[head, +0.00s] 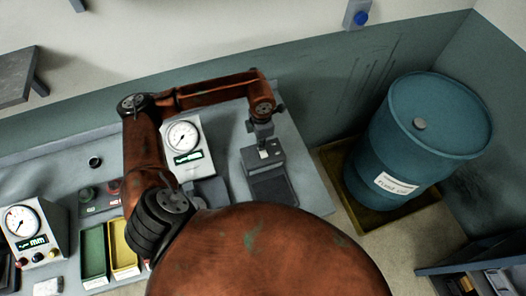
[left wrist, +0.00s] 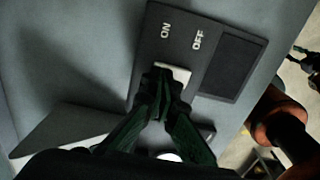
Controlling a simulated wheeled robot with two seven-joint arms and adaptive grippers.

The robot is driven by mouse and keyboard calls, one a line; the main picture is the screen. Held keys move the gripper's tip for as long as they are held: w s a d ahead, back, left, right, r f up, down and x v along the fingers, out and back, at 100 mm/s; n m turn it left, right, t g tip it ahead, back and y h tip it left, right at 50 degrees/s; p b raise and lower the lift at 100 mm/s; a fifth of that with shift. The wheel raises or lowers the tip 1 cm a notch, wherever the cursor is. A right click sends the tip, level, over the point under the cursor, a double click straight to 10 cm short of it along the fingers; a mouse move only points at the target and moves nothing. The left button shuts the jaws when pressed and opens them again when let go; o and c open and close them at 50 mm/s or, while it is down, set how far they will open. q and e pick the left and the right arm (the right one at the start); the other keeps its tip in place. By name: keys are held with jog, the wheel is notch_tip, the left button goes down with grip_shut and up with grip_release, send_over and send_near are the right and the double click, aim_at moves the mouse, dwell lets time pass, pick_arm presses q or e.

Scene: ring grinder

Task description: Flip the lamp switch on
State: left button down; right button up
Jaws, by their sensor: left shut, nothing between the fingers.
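The lamp switch is a dark panel (left wrist: 222,62) marked ON and OFF. Its white switch piece (left wrist: 175,72) is partly hidden by my fingertips in the left wrist view, so which way it is set cannot be told. In the head view the switch panel (head: 270,187) is on the grey bench, right of a dial gauge. My left gripper (head: 262,137) is over it, pointing down, with its fingers shut and empty. In the left wrist view the closed fingertips (left wrist: 161,80) are at the near edge of the white piece; contact is unclear.
Dial gauges (head: 183,137) (head: 24,222) and green and yellow trays (head: 94,252) (head: 122,245) are on the bench. A blue drum (head: 405,145) stands in a yellow tray on the floor to the right. A dark claw-like shape (left wrist: 306,60), perhaps my right gripper, shows in the left wrist view.

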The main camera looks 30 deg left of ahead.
pick_arm(q)
jog(key=shift+f, duration=0.15)
jog(key=shift+r+p, duration=1.35)
jog(key=shift+r, duration=2.2)
